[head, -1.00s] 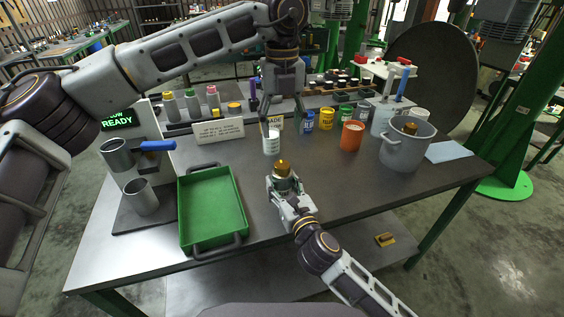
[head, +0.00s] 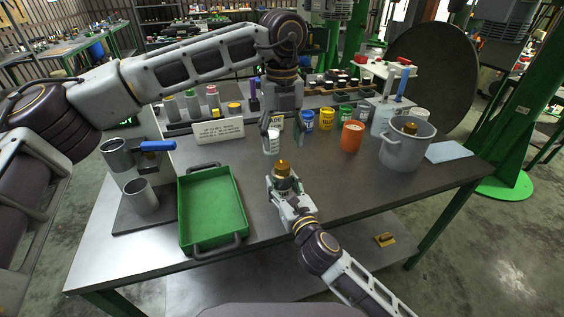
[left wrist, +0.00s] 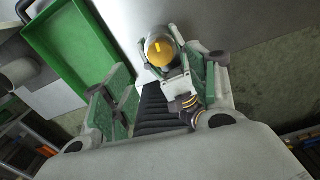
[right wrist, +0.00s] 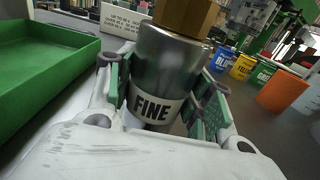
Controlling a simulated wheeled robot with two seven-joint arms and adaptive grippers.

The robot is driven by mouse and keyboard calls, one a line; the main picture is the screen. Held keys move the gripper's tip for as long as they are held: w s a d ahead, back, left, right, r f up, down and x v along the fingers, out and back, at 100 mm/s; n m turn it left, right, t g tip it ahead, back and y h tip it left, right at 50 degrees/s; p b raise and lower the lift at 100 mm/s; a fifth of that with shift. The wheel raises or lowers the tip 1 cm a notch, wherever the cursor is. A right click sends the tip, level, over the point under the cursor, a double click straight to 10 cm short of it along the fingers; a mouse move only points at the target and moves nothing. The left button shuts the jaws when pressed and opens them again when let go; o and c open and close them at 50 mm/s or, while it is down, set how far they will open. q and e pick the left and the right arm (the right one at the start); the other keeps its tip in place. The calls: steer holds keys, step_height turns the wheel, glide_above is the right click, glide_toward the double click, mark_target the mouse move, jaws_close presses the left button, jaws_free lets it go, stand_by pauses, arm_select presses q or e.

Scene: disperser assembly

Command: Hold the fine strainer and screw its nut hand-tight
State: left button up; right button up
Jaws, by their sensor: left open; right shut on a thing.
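The fine strainer (right wrist: 165,75) is a metal cylinder with a white band reading FINE, upright between the green pads of my right gripper (head: 284,188), which is shut on it. Its brass hex nut (right wrist: 186,16) sits on top and also shows in the head view (head: 283,169). My left gripper (head: 281,128) is open and empty, pointing down above and behind the strainer. In the left wrist view the round gold top of the nut (left wrist: 160,51) appears beyond the left gripper's fingers, clear of them. The thread under the nut is hidden.
A green tray (head: 240,215) lies to the left on the table. Coloured paint pots, an orange cup (head: 351,136) and a large grey pot (head: 402,155) stand to the right. The table's front right is clear.

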mark_target(282, 164)
arm_select(q)
steer(key=shift+f, duration=4.2)
steer(key=c, duration=1)
